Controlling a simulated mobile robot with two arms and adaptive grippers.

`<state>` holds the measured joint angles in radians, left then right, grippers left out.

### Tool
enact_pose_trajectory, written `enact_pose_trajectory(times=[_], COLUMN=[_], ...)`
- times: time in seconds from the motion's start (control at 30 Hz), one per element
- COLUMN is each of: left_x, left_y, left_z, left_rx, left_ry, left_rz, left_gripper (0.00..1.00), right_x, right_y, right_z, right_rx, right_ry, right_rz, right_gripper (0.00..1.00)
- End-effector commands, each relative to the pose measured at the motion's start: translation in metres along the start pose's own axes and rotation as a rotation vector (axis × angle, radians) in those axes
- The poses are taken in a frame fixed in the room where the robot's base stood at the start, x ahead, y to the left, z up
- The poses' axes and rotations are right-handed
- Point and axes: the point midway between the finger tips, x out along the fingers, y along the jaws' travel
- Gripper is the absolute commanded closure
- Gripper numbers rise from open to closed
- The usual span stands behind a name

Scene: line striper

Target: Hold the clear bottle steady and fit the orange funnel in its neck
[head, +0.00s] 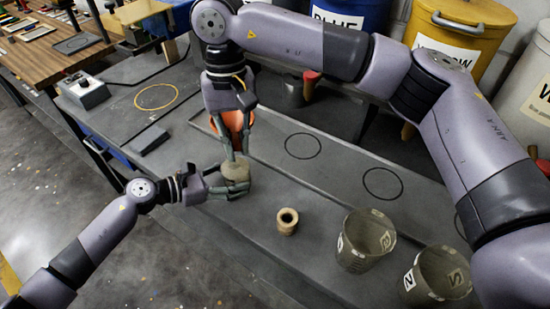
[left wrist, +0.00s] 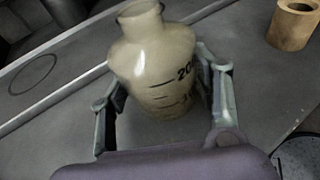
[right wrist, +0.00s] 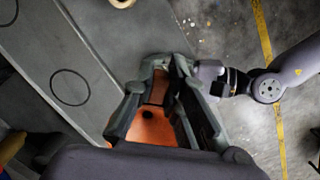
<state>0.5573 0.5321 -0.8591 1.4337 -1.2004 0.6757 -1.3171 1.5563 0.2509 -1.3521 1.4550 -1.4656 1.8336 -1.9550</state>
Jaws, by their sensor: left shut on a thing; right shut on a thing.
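The clear bottle (head: 236,171), a translucent tan flask with dark volume marks, stands upright on the grey bench. In the left wrist view, the bottle (left wrist: 158,62) sits between the two fingers of my left gripper (left wrist: 165,105), which is shut on its body; its neck is open and empty there. My left gripper (head: 230,184) reaches it from the left in the head view. My right gripper (head: 237,152) points down above the bottle, shut on the orange funnel (head: 238,120). In the right wrist view the funnel (right wrist: 152,127) shows between the fingers, partly hidden by them.
A tan ring (head: 287,221) stands right of the bottle, with two grey numbered cups (head: 366,240) (head: 438,276) farther right. Drawn circles mark the bench. A control box (head: 83,91) is at the left. Labelled bins (head: 460,40) stand behind.

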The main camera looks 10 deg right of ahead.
Motion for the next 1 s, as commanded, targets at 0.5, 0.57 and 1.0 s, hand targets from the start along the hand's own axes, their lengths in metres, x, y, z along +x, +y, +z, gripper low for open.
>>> enact_pose_trajectory(times=[0.5, 0.57, 1.0], left_x=[0.0, 0.0, 0.0], left_y=[-0.001, -0.001, 0.0], left_z=[0.0, 0.0, 0.0], left_rx=[0.0, 0.0, 0.0], left_ry=[0.0, 0.0, 0.0], left_rz=[-0.001, -0.001, -0.001], left_gripper=[0.58, 0.58, 0.58], right_x=[0.015, 0.02, 0.032], right_y=[-0.009, -0.009, -0.009], right_z=[-0.005, -0.006, -0.008], right_rx=[-0.001, -0.001, -0.001], right_ry=[0.007, 0.007, 0.009], right_rz=[0.005, 0.004, 0.004], right_gripper=[1.0, 1.0, 1.0])
